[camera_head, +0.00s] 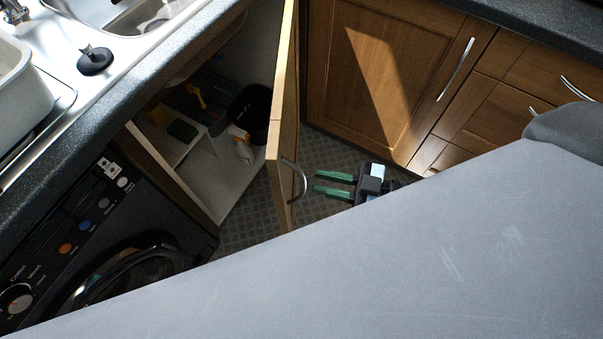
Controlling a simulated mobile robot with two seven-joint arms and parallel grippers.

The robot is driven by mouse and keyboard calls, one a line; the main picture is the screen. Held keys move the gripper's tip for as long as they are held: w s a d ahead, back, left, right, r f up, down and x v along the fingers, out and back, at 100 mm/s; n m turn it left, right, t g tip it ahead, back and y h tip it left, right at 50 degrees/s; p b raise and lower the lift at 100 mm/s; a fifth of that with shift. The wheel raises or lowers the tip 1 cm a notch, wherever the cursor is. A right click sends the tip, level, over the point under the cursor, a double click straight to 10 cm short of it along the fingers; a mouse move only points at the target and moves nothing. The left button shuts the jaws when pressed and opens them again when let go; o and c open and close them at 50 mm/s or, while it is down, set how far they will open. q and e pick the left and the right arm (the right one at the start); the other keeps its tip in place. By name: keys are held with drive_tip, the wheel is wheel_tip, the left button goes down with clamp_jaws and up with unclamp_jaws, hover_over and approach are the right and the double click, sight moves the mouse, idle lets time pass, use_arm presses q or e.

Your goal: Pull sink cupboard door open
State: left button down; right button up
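The sink cupboard door (284,110) stands swung well out from its cabinet, seen almost edge-on. Its curved metal handle (299,180) is on the right-hand face, near the door's free edge. The cupboard interior (215,170) shows to the left of the door. My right gripper (316,182) has two green fingers spread apart with nothing between them. Its fingertips point left towards the handle and appear a little apart from it in the picture; the depth between them is hard to judge. My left gripper is not in view.
A black washing machine (120,235) stands at lower left, beneath the dark worktop (105,115) and steel sink (130,12). Wooden cupboards (375,70) stand at upper right. Patterned floor (330,150) shows between. My own grey body covers the lower right.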

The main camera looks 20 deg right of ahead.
sight(302, 178)
drive_tip(key=shift+x, duration=2.7)
drive_tip(key=shift+c, duration=0.3)
clamp_jaws()
